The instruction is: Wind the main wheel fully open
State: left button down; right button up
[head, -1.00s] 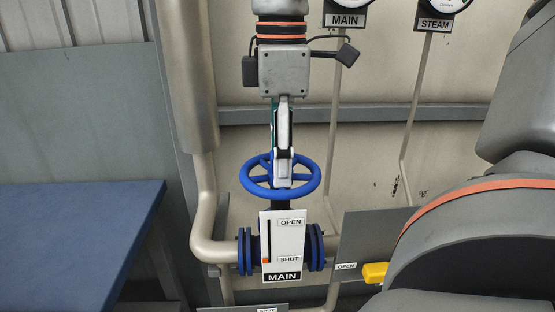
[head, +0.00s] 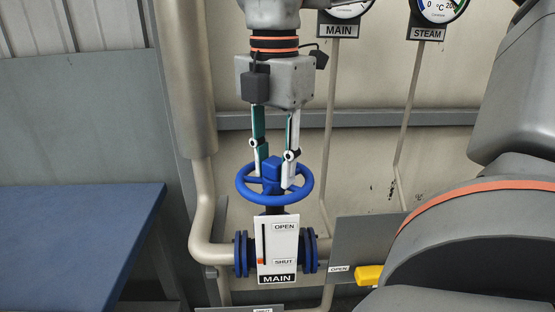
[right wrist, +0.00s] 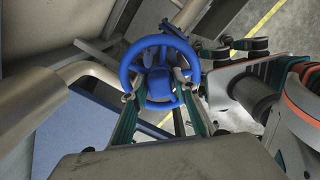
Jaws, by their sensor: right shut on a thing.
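The blue main wheel (head: 307,192) sits level on top of the main valve in the head view; it also shows in the right wrist view (right wrist: 127,68). My right gripper (head: 275,175) points straight down from above. Its two fingers stand on either side of the wheel's blue hub, inside the rim, and are shut on it. In the right wrist view the fingertips (right wrist: 157,85) reach in over the wheel. Below it, the white MAIN indicator plate (head: 287,248) has an orange mark by SHUT.
A blue-topped table (head: 75,235) stands at the left. A beige pipe (head: 203,200) runs down beside the valve. MAIN (head: 339,30) and STEAM (head: 427,33) gauge labels are at the top. A yellow handle (head: 369,275) is at the lower right, next to my own bulky arm parts.

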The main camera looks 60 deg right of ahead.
jog(key=n+p, duration=0.1)
jog(key=n, duration=0.5)
jog(key=shift+s, duration=0.1)
jog(key=n, duration=0.3)
pick_arm(q)
jog(key=shift+w+r+t, duration=0.15)
jog(key=shift+w+r, duration=0.2)
jog(key=shift+r, duration=0.5)
jog(key=shift+w+r+t, duration=0.15)
jog(key=shift+w+r, duration=0.2)
jog(key=shift+r, duration=0.45)
pick_arm(e)
jog(key=shift+f+n, duration=0.15)
jog(key=shift+n, duration=0.65)
